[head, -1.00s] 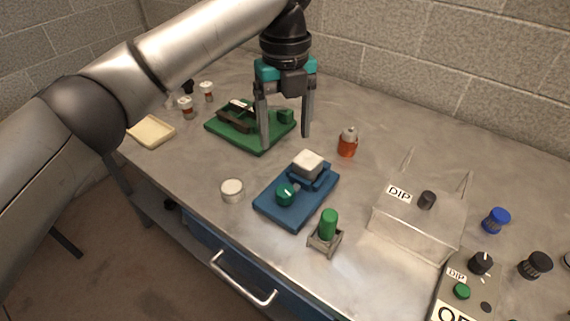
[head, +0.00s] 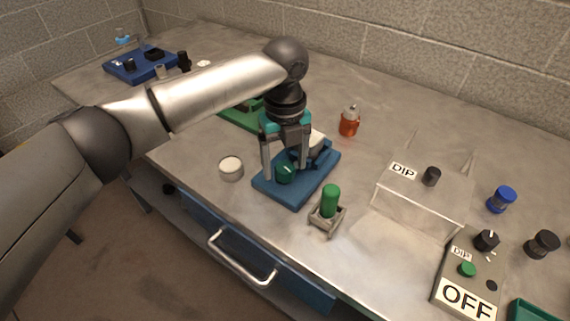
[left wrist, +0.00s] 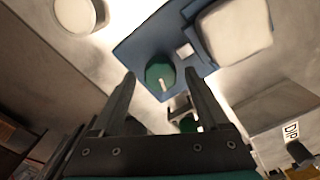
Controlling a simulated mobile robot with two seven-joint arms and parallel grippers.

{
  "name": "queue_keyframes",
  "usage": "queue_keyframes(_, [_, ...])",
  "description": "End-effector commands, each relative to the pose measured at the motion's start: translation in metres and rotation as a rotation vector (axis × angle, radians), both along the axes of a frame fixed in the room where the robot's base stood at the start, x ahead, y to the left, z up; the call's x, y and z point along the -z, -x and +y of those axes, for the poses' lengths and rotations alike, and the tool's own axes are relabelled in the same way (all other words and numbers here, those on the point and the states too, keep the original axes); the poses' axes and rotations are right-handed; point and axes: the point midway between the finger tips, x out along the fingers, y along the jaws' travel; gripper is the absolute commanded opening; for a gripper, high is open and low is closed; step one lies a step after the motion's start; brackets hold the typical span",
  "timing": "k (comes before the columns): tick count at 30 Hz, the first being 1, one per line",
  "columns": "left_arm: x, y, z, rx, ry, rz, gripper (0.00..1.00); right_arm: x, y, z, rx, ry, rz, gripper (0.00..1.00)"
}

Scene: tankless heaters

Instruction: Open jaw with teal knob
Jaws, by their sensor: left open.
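The teal knob (head: 284,174) stands on the near left part of a blue base plate (head: 297,193). It shows in the left wrist view (left wrist: 158,70) with a white pointer mark. Behind it on the plate is a blue jaw (head: 322,155) with a white block (head: 317,138), partly hidden by my gripper; the block is also in the left wrist view (left wrist: 236,32). My left gripper (head: 285,170) points down over the knob, open, one finger to each side. Contact with the knob cannot be told. My right gripper is out of view.
A green cylinder in a small stand (head: 329,203) is close to the plate's near right. A white round tub (head: 231,168) is left of it, a red bottle (head: 349,122) behind. A green plate (head: 240,117) is partly behind my arm.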

Motion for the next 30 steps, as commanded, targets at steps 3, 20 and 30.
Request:
queue_keyframes(3, [0.0033,-0.0001,-0.0001,0.000,0.000,-0.001,0.78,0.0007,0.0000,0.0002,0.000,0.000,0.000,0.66])
queue_keyframes(20, [0.0028,0.0000,-0.0003,0.001,0.001,-0.001,0.39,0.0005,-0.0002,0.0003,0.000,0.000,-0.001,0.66])
queue_keyframes(30, [0.0027,0.0000,-0.0001,0.000,0.000,0.000,0.01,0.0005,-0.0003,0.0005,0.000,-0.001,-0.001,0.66])
